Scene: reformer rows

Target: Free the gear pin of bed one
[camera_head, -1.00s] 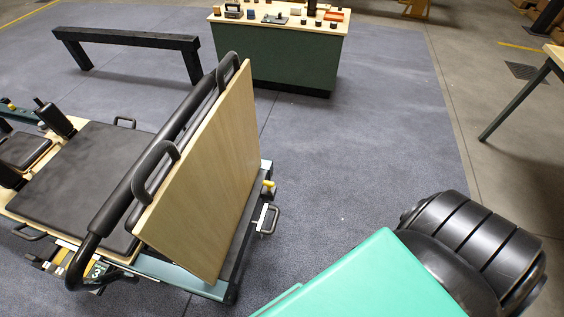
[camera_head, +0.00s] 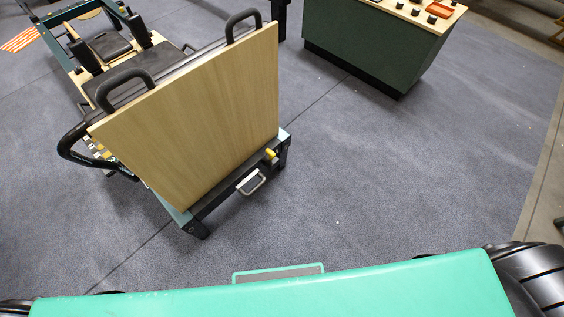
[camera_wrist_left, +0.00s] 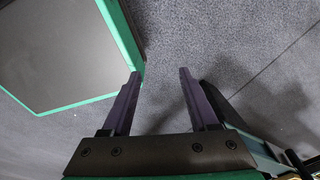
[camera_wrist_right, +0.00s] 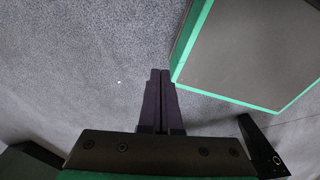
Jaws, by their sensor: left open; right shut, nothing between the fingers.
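A reformer bed (camera_head: 125,62) stands at the upper left of the head view, with a pale upright wooden board (camera_head: 205,110) at its near end. Below the board, a small yellow knob (camera_head: 271,153) and a metal handle (camera_head: 251,182) sit on the dark end frame. I cannot tell whether the knob is a gear pin, and no bed number is readable now. My left gripper (camera_wrist_left: 160,75) is open and empty above grey floor. My right gripper (camera_wrist_right: 160,75) is shut and empty, also above floor. Neither gripper shows in the head view; neither touches the bed.
A dark green cabinet (camera_head: 366,45) with small items on its top stands at the upper right. Black curved handles (camera_head: 125,85) stick out at the board's edge. An orange-striped patch (camera_head: 20,40) lies at the far left. Grey floor (camera_head: 400,170) is clear between me and the bed.

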